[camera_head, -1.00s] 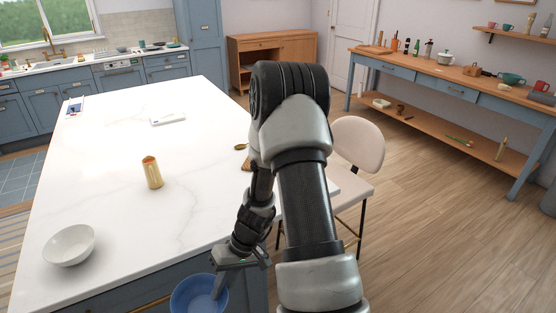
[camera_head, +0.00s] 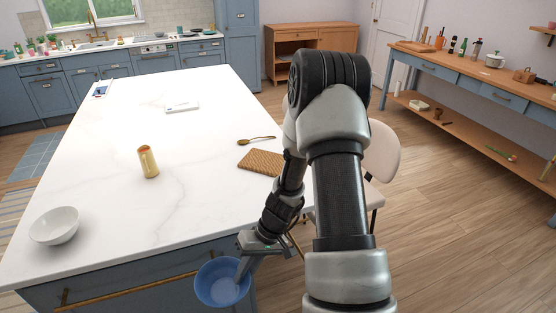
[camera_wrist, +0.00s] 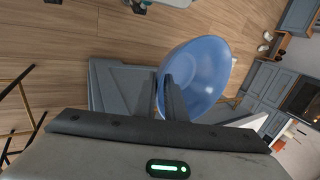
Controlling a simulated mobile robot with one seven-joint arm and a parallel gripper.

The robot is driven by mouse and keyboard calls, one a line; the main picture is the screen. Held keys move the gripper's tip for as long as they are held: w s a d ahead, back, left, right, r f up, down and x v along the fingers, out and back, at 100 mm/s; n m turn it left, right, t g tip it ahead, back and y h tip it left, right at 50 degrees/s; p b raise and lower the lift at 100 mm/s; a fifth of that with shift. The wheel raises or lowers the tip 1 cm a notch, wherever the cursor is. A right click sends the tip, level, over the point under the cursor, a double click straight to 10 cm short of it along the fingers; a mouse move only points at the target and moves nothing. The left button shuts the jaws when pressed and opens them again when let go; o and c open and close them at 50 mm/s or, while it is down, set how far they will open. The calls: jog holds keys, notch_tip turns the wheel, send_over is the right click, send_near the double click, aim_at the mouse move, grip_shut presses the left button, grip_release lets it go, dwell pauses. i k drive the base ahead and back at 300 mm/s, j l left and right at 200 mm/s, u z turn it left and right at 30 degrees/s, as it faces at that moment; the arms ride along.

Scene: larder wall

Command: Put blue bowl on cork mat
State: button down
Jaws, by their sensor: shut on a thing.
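The blue bowl (camera_head: 221,284) is held by my gripper (camera_head: 243,268) in front of the island's near side, below the level of the top. In the wrist view the blue bowl (camera_wrist: 205,75) has its wall between the two fingers of my gripper (camera_wrist: 172,88), which are shut on it. The cork mat (camera_head: 262,162) is a brown patterned rectangle lying on the right part of the white island top. My arm hides part of its right end.
A pale chair (camera_head: 383,150) stands right of the island, behind my arm.

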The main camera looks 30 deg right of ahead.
aim_at(276, 162)
jog(key=l, duration=0.6)
jog(key=k+l+u, duration=0.1)
jog(key=l, duration=0.55)
jog(key=k+l+u, duration=0.1)
jog(key=l, duration=0.5)
